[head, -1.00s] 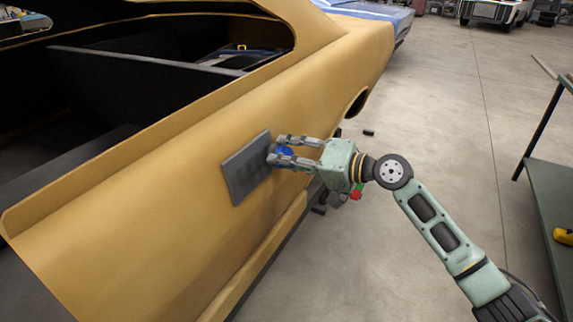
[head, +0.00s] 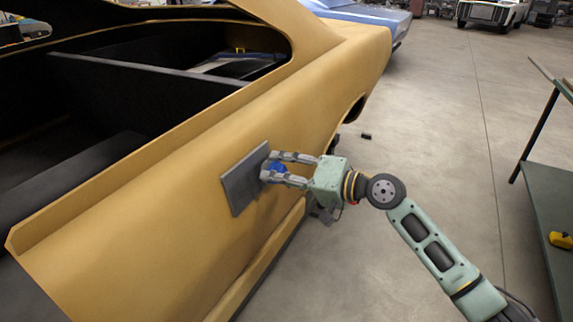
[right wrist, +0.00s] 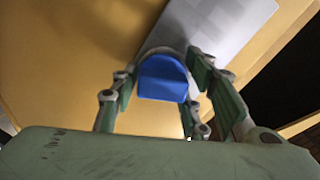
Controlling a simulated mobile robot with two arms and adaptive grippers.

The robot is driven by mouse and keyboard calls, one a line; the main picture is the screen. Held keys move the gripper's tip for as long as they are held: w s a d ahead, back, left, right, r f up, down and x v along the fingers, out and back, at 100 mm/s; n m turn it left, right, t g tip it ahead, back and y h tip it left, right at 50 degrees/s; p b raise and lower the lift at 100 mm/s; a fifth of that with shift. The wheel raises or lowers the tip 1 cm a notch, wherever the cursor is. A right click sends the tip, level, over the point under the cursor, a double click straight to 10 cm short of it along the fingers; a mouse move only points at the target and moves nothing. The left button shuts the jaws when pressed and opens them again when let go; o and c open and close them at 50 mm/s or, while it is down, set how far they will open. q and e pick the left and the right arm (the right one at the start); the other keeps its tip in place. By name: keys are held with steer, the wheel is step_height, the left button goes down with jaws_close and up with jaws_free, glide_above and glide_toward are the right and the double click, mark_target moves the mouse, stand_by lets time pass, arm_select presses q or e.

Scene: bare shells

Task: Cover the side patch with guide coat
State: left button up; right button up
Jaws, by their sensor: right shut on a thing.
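The side patch (head: 240,184) is a grey rectangle on the yellow car body's side, and its shade looks uneven. In the right wrist view the patch (right wrist: 225,25) is light grey with some darker blocks near the applicator. My right gripper (head: 268,167) is shut on a blue guide coat applicator (head: 279,169) at the patch's right edge. In the right wrist view the blue applicator (right wrist: 163,78) sits between the fingers, its far end against or close to the panel; contact cannot be told. My left gripper is out of view.
The yellow car body (head: 150,225) fills the left, with an open window above the patch. A green-topped workbench (head: 548,205) with a yellow object (head: 561,240) stands at the right. A small dark object (head: 366,136) lies on the floor. The concrete floor between is otherwise clear.

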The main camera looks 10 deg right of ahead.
steer(key=shift+s+a, duration=0.25)
steer(key=shift+s, duration=0.05)
steer(key=shift+s+a+p, duration=0.5)
steer(key=shift+s+p, duration=0.2)
steer(key=shift+p, duration=0.1)
steer(key=shift+s+a+p, duration=0.45)
steer(key=shift+s+p, duration=0.2)
steer(key=shift+p, duration=0.15)
